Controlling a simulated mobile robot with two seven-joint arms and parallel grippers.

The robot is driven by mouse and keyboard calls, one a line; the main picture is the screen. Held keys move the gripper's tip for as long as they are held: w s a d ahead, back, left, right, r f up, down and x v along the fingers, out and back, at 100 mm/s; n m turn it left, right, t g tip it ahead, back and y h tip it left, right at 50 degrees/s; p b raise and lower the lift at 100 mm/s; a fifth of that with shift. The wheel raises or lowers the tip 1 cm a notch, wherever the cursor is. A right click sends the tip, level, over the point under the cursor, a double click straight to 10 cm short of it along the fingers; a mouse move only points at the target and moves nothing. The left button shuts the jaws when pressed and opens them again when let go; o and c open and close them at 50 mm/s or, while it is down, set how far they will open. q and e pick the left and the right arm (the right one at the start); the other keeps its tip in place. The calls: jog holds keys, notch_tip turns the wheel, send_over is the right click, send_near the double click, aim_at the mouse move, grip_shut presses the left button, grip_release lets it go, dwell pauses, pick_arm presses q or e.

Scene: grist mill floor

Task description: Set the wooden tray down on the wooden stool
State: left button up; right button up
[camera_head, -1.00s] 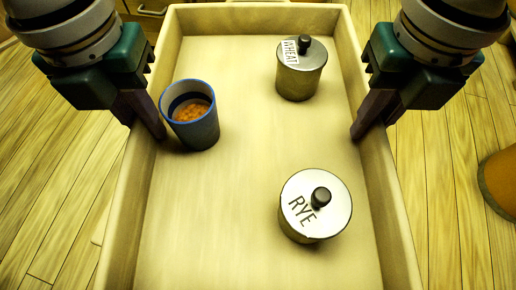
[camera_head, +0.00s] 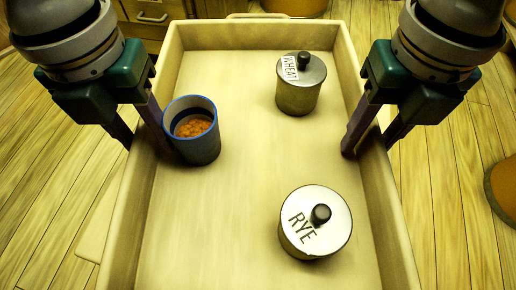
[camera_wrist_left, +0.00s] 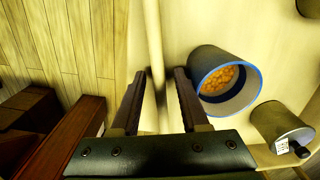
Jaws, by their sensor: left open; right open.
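The wooden tray (camera_head: 215,245) lies level in the middle of the head view. It holds a blue-rimmed cup (camera_head: 203,148) of orange bits, a WHEAT canister (camera_head: 298,96) and a RYE canister (camera_head: 310,245), all upright. My left gripper (camera_head: 140,138) is open, its fingers on either side of the tray's left wall. The left wrist view shows the wall (camera_wrist_left: 154,45) between the spread fingers (camera_wrist_left: 158,100). My right gripper (camera_head: 368,148) is open astride the right wall. A pale flat edge (camera_head: 98,228) shows below the tray at left; I cannot tell if it is the stool, otherwise hidden.
The cup stands close beside my left gripper's inner finger. A brown rounded object (camera_head: 502,188) stands on the plank floor (camera_head: 455,220) at right. Wooden drawers (camera_head: 150,14) are at the back left. Dark reddish woodwork (camera_wrist_left: 60,140) shows in the left wrist view.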

pick_arm(q)
notch_tip(320, 180, up, 11)
jog(key=shift+f, duration=0.15)
jog(key=shift+r, duration=0.35)
pick_arm(e)
jog(key=shift+r, duration=0.25)
pick_arm(q)
jog(key=shift+r, duration=0.2)
pick_arm(e)
notch_tip(320, 180, up, 12)
jog(key=shift+f, duration=0.2)
